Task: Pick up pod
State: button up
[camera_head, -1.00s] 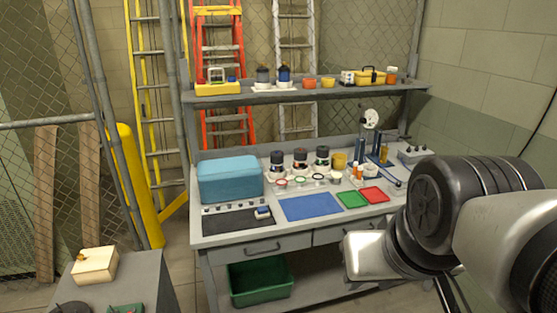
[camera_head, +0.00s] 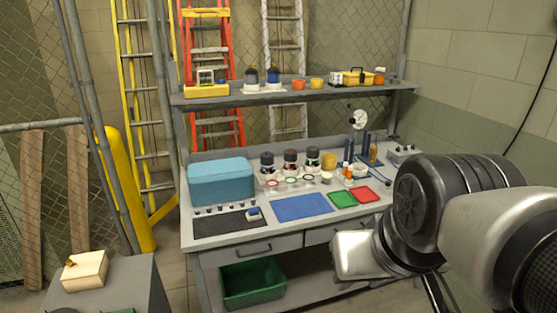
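Several dark cylindrical pods stand in a row on the workbench (camera_head: 345,219): one with a blue-white lower part (camera_head: 267,162), one with a reddish band (camera_head: 290,161) and one greyish-green (camera_head: 313,158). Two similar cylinders, one dark (camera_head: 252,77) and one blue (camera_head: 273,76), stand on the upper shelf. I cannot tell which one is the task's pod. My arm reaches in from the right, in front of the bench's right side. Its fingers do not show, and no pod is seen in its hold.
A blue case (camera_head: 221,182) sits at the bench's left. Black, blue (camera_head: 300,207), green (camera_head: 342,199) and red (camera_head: 365,194) mats lie along the front. Small cups and bottles crowd the right. A green bin (camera_head: 254,287) is below. A grey stand (camera_head: 130,280) bears a cream box (camera_head: 85,270).

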aim_at(309, 162)
jog(key=i+l+u, duration=0.15)
jog(key=i+l, duration=0.45)
jog(key=i+l+u, duration=0.2)
jog(key=i+l, duration=0.45)
jog(key=i+l+u, duration=0.15)
jog(key=i+l, duration=0.55)
